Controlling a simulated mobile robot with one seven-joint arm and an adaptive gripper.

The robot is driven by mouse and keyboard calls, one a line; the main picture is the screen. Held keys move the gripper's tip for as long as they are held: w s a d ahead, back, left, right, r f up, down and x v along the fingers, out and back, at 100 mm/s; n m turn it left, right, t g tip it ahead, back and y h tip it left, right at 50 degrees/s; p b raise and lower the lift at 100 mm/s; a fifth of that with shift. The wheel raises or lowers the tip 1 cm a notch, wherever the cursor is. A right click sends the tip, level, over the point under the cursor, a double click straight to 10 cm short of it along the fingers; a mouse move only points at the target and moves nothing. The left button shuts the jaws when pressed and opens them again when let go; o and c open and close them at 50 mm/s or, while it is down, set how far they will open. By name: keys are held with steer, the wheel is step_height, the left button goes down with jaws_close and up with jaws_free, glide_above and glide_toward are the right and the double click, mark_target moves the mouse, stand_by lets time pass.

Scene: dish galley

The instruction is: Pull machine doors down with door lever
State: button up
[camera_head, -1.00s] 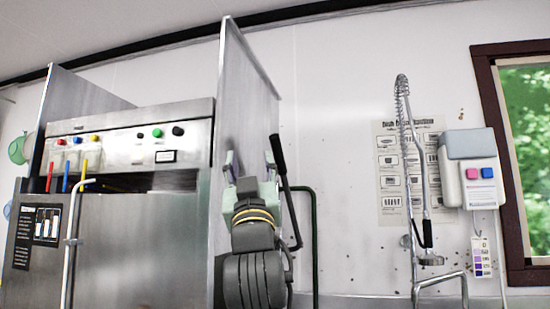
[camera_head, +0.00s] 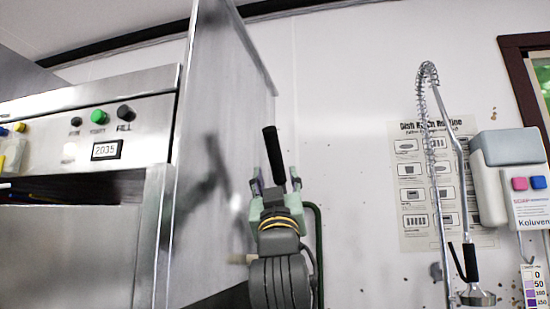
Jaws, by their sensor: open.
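The door lever (camera_head: 273,156) has a black grip that tilts slightly left and stands to the right of the machine's steel side panel (camera_head: 235,110). My gripper (camera_head: 276,181) is open, pointing up, with one fingertip on each side of the grip as seen in the head view. The lower part of the lever is hidden behind my gripper and wrist, and I cannot tell whether the fingers touch it. The machine front (camera_head: 70,250) is a broad steel face at the left, below a control panel (camera_head: 95,130). A dark gap shows between them.
A spray hose (camera_head: 433,150) on a spring, a poster (camera_head: 410,190) and a soap dispenser (camera_head: 510,180) are on the right. A dark green pipe (camera_head: 319,250) runs just right of my wrist. The wall above my gripper is clear.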

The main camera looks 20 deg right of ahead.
mark_target(275, 160)
steer(key=p+x, duration=0.4)
steer(key=x, duration=0.4)
steer(key=shift+w+r, duration=0.15)
steer(key=shift+r, duration=0.25)
steer(key=shift+w+d+r, duration=0.1)
steer(key=shift+w+d, duration=0.05)
steer(key=shift+w, duration=0.15)
jaws_close()
